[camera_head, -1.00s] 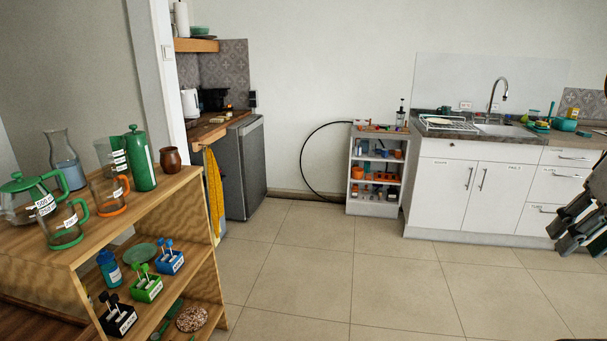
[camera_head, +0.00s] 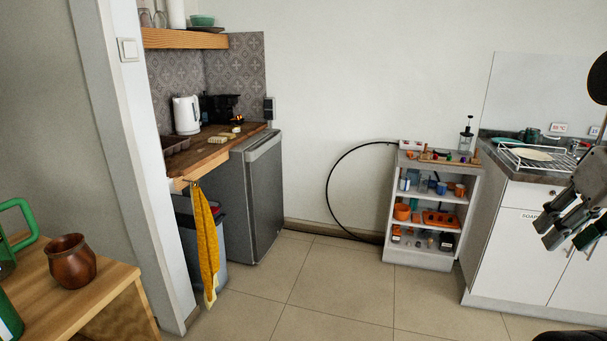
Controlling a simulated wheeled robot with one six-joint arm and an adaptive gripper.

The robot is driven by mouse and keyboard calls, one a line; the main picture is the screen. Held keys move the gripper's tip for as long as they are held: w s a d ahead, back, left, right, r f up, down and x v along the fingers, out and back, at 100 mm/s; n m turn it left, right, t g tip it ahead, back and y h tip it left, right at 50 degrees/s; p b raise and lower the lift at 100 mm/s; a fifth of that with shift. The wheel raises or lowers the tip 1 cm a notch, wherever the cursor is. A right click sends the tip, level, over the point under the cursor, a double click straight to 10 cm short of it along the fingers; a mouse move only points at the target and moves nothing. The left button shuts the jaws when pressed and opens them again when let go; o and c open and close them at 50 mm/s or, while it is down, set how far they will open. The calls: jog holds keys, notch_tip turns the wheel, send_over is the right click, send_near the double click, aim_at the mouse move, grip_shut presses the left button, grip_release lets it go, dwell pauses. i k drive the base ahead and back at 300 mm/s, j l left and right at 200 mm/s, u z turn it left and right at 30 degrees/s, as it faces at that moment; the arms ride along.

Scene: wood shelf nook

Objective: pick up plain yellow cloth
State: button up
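The plain yellow cloth (camera_head: 206,240) hangs down from the front edge of the wooden counter (camera_head: 205,155) at the left. It hangs in front of a grey bin and beside the grey fridge. My gripper (camera_head: 548,232) is at the right edge, in front of the white sink cabinet and far from the cloth. Its fingers point down and left, and nothing shows between them. How far they are apart is hard to make out.
A wooden shelf (camera_head: 85,290) with a brown pot (camera_head: 70,262) stands at the near left. A white wall end (camera_head: 125,150) rises between it and the counter. A small white shelf (camera_head: 432,205) stands right of the fridge (camera_head: 255,195). The tiled floor (camera_head: 320,285) between is clear.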

aim_at(230, 135)
jog(key=i+u, duration=0.15)
jog(key=i, duration=0.95)
jog(key=i+l+u, duration=0.15)
jog(key=i, duration=1)
jog(key=i+u, duration=0.45)
jog(key=i, duration=0.15)
jog(key=i+l+u, duration=0.2)
jog(key=i+u, duration=0.2)
jog(key=i, duration=0.2)
jog(key=i+l+u, duration=0.85)
jog(key=i+l, duration=0.15)
